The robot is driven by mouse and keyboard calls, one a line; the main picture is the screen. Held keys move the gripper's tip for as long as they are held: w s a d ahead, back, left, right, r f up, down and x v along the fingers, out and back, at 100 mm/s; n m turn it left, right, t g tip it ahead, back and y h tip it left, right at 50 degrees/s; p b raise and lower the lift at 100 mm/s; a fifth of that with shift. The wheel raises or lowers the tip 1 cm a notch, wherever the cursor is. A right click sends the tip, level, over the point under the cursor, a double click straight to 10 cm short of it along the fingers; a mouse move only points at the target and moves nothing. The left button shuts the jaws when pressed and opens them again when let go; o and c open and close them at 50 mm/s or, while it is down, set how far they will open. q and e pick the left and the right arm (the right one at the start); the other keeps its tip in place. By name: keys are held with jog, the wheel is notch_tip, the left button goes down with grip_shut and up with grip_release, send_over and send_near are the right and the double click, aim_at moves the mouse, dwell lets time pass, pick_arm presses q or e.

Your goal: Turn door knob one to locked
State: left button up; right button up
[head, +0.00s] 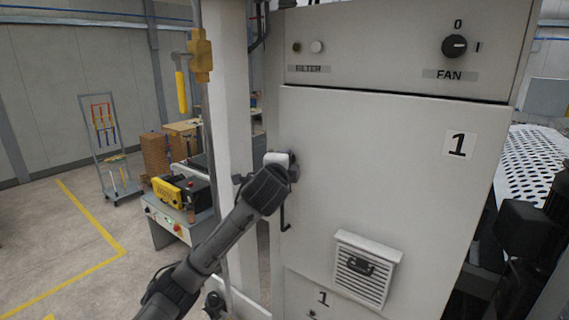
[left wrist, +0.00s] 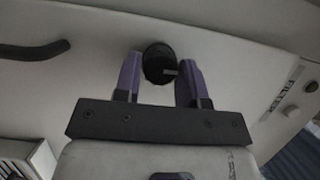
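Door one is the large pale panel (head: 375,175) marked 1 in the head view. Its knob is hidden behind my left arm there. In the head view my left gripper (head: 281,160) is at the door's left edge. My right gripper is not in view.
A black door handle (head: 285,215) hangs just below my left gripper and also shows in the left wrist view (left wrist: 35,50). A vent (head: 365,268) sits lower on the door. The fan switch (head: 454,46) is above. A yellow-topped machine (head: 180,190) stands left.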

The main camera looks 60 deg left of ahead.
pick_arm(q)
jog(key=o, duration=0.4)
jog(key=shift+d, duration=0.1)
jog(key=shift+b+v, duration=2.35)
jog(key=shift+v, duration=4.5)
jog(key=shift+r, duration=0.1)
